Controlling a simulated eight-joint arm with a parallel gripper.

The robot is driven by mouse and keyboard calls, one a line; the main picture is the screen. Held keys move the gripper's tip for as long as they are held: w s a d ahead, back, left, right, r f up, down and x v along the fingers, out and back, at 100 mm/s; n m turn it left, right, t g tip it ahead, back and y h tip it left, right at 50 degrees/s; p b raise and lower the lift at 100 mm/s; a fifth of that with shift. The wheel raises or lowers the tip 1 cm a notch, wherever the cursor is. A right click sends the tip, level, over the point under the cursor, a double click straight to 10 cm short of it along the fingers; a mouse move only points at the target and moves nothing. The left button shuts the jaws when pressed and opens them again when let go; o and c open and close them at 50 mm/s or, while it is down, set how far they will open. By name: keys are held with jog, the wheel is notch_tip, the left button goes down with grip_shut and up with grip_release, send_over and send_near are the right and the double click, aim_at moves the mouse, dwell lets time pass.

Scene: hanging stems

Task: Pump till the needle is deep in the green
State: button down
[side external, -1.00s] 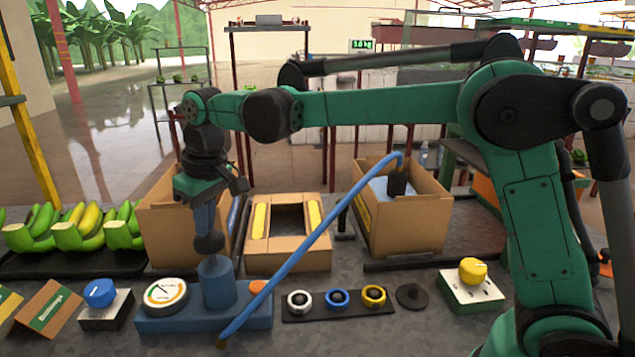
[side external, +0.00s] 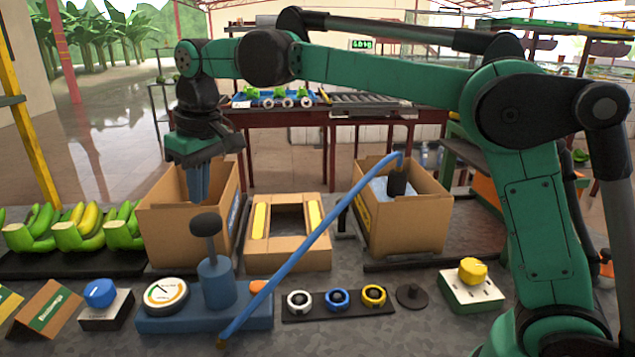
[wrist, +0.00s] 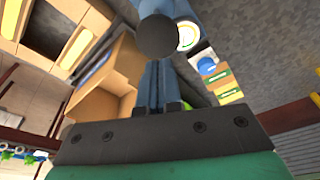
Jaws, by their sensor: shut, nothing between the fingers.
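The blue pump (side external: 219,283) stands on its blue base on the counter, with its dark round knob (side external: 206,225) raised on a rod. The round gauge (side external: 166,294) sits on the base left of the pump. It has a white face, a green part at the right and a dark needle; the needle's exact reading is too small to tell. My gripper (side external: 198,200) points down, shut and empty, above and slightly left of the knob, apart from it. In the wrist view the knob (wrist: 157,37) shows just beyond the closed fingers (wrist: 157,88), partly covering the gauge (wrist: 187,36).
A blue hose (side external: 310,243) arcs from the base to the right cardboard box (side external: 415,225). A blue knob block (side external: 99,293), a ring strip (side external: 337,302) and a yellow knob box (side external: 472,285) line the counter.

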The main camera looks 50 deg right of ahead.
notch_tip(320, 180, up, 5)
jog(key=shift+r, duration=0.2)
dwell(0.3)
jog(key=s+d+f+m+t, duration=0.1)
jog(key=s+d+f+t, duration=0.1)
jog(key=s+d+f, duration=0.2)
jog(key=s+d+f+m+t, duration=0.2)
jog(key=s+d+f, duration=0.3)
jog(key=s+f, duration=0.4)
jog(key=shift+s+f+t+h, duration=0.15)
jog(key=shift+s+t+h, duration=0.25)
jog(key=shift+s, duration=0.8)
jog(key=shift+d, duration=0.1)
